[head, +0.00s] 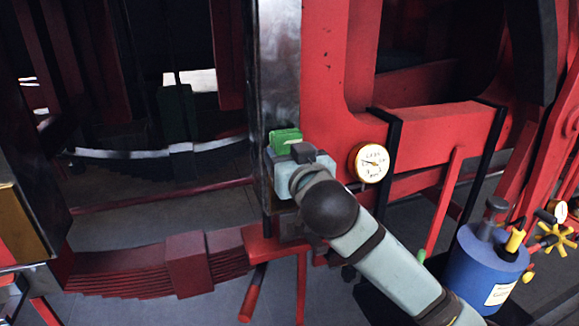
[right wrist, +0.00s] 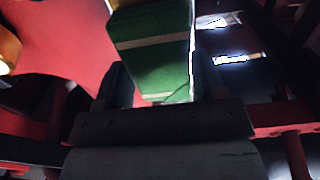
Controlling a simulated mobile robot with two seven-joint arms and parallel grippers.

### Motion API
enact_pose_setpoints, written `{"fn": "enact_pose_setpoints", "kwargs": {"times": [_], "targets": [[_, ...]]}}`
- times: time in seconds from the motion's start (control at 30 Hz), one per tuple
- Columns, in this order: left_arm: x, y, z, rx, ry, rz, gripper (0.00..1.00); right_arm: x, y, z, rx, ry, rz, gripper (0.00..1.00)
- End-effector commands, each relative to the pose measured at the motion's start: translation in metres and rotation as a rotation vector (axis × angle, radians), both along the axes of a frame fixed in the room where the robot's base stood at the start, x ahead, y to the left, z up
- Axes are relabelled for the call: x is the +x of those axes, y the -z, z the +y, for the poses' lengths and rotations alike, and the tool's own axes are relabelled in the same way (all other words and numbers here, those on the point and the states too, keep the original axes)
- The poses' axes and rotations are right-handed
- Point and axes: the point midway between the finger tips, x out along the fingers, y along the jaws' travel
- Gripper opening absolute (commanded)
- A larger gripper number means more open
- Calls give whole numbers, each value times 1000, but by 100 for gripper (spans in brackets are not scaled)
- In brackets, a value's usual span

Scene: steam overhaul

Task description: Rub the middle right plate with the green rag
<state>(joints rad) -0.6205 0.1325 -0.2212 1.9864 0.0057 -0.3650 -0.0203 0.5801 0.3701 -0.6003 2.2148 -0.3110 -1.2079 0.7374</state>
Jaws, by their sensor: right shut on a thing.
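My right gripper (head: 290,148) is shut on the green rag (head: 285,137), a folded bright green cloth. The rag is at the lower part of a tall grey metal plate (head: 279,70), right of the middle opening; I take this for the middle right plate. The rag overlaps the plate in the picture, but I cannot tell whether they touch. In the right wrist view the rag (right wrist: 157,60), with pale stripes, stands between the two dark fingers. My left gripper is not in view.
A round white gauge (head: 369,162) sits on the red frame (head: 325,95) just right of my gripper. A blue can (head: 482,268) stands at lower right, near a yellow handwheel (head: 557,237). A red leaf spring (head: 135,268) lies low at left. A red-handled tool (head: 252,295) hangs below.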

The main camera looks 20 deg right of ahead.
Motion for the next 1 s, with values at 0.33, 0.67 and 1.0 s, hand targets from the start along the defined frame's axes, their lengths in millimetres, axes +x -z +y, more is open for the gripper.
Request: {"fn": "enact_pose_setpoints", "kwargs": {"times": [0.33, 0.67, 1.0], "targets": [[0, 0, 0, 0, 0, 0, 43, 2, -13, 0, 3, -1, 1, 44], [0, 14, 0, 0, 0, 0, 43, 2, 8, 0, 1, 0, 3, 44], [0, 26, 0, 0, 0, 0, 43, 1, 28, 0, 0, 0, 2, 44]]}}
